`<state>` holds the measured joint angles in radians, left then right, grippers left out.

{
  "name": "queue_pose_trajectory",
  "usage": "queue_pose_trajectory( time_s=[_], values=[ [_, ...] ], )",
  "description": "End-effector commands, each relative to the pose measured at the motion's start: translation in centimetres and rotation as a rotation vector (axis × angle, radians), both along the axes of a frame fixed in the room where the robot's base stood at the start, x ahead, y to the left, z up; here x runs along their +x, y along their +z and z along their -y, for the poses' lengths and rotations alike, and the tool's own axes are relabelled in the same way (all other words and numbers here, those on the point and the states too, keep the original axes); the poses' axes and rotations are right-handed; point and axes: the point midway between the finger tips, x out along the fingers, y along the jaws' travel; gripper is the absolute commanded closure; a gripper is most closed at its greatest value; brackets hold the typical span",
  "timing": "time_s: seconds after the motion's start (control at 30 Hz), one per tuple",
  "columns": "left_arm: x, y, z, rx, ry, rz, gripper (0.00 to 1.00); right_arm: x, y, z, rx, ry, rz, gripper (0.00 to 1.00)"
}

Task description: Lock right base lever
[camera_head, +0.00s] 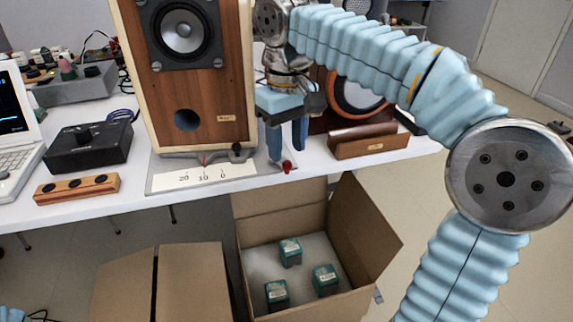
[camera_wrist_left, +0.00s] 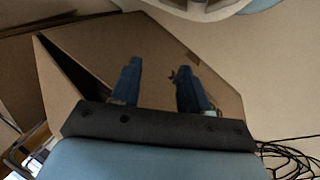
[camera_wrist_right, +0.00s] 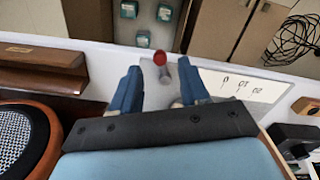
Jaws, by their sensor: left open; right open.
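The wooden speaker (camera_head: 205,95) stands upright on a grey base plate (camera_head: 165,183) with a printed number scale at its front. A small lever with a red tip (camera_head: 287,167) sticks out at the base's right front corner. In the right wrist view the red knob (camera_wrist_right: 160,59) and its grey shaft lie between and just beyond my fingers. My right gripper (camera_head: 287,145) points down above the lever, open and empty; it also shows in the right wrist view (camera_wrist_right: 160,88). My left gripper (camera_wrist_left: 158,85) is open and empty over cardboard, away from the table.
An open cardboard box (camera_head: 375,245) with several small teal boxes stands on the floor below the table edge. A wooden block (camera_head: 368,141) and an orange-rimmed speaker driver (camera_head: 350,95) sit right of my right gripper. A black control box (camera_head: 88,147) is at left.

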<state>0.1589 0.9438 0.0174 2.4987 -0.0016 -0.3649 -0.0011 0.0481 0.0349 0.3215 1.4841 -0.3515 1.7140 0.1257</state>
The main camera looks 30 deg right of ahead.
Motion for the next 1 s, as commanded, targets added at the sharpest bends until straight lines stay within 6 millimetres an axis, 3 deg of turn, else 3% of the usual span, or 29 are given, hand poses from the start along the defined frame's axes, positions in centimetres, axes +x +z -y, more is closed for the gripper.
queue_pose_trajectory(
  time_s=[0.03,0.2,0.57,0.67,0.87,1.0],
  values=[
    [0.1,-0.5,-0.1,0.001,0.002,0.001,0.55,-0.1,-1.2,0.0,-0.001,0.0,-0.003,0.55],
    [0.1,-0.9,-0.3,0.004,0.005,0.003,0.55,0.0,-3.2,0.0,0.0,0.0,-0.002,0.55],
    [0.2,-0.9,-0.3,0.005,0.006,0.004,0.55,0.0,-3.9,0.0,0.001,0.0,0.0,0.55],
    [0.2,-0.9,-0.3,0.005,0.006,0.004,0.55,0.0,-3.9,0.0,0.001,0.0,0.0,0.66],
    [0.2,-0.9,-0.3,0.005,0.006,0.004,0.55,0.0,-3.9,0.0,0.001,0.0,0.0,0.97],
    [0.2,-0.9,-0.3,0.005,0.006,0.004,0.55,0.0,-3.9,0.0,0.001,0.0,0.0,1.0]
  ],
)
